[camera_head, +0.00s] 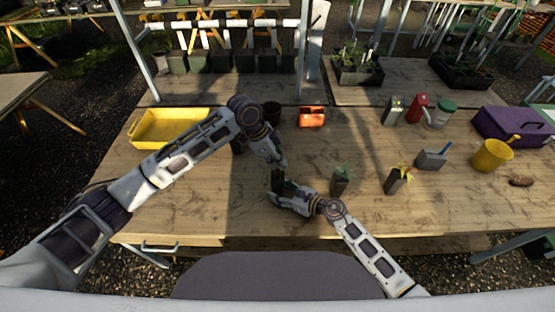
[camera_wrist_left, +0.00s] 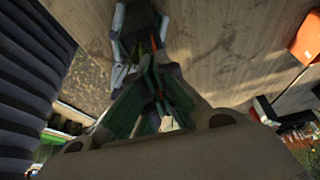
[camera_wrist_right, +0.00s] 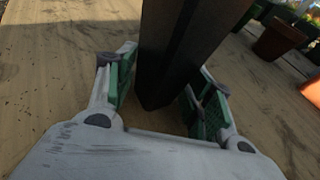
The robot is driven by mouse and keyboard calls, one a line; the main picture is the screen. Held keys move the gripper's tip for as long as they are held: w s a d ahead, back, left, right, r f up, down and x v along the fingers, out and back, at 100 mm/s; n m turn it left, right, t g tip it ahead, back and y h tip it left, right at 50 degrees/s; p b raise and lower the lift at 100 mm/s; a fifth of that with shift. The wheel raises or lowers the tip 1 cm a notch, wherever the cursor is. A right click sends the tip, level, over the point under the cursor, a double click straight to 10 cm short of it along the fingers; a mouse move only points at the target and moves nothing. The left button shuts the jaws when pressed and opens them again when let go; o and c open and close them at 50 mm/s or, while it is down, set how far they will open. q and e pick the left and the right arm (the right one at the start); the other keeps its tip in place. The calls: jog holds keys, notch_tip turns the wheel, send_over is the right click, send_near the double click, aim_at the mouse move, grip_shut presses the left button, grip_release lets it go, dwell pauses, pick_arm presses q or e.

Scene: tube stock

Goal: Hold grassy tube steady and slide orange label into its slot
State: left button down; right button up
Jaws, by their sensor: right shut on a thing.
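My right gripper (camera_head: 279,192) is low at the bench's front, left of centre. It is shut on a dark square tube (camera_wrist_right: 178,45), which stands between its green pads in the right wrist view. In the head view the tube (camera_head: 277,180) is small and partly covered by the grippers. My left gripper (camera_head: 283,166) is just above and beside it, pointing down. In the left wrist view its green fingers (camera_wrist_left: 156,75) lie close together over the right gripper. A thin orange streak and a pale patch show between them; I cannot tell whether a label is held.
A tube with green leaves (camera_head: 340,180) and one with yellow leaves (camera_head: 398,180) stand to the right. A yellow tray (camera_head: 140,142) is at the left, an orange box (camera_head: 311,117) behind.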

pick_arm(q)
jog(key=shift+f, duration=0.3)
dwell(0.6)
jog(key=c, duration=1.6)
grip_release()
jog(key=shift+o, duration=0.2)
jog(key=shift+r, duration=0.1)
jog(key=v, duration=1.1)
jog(key=shift+a+r, duration=0.25)
jog(key=shift+r, duration=0.1)
pick_arm(e)
jog(key=o, duration=0.9)
jog(key=shift+c, duration=0.2)
jog(key=shift+d, duration=0.1)
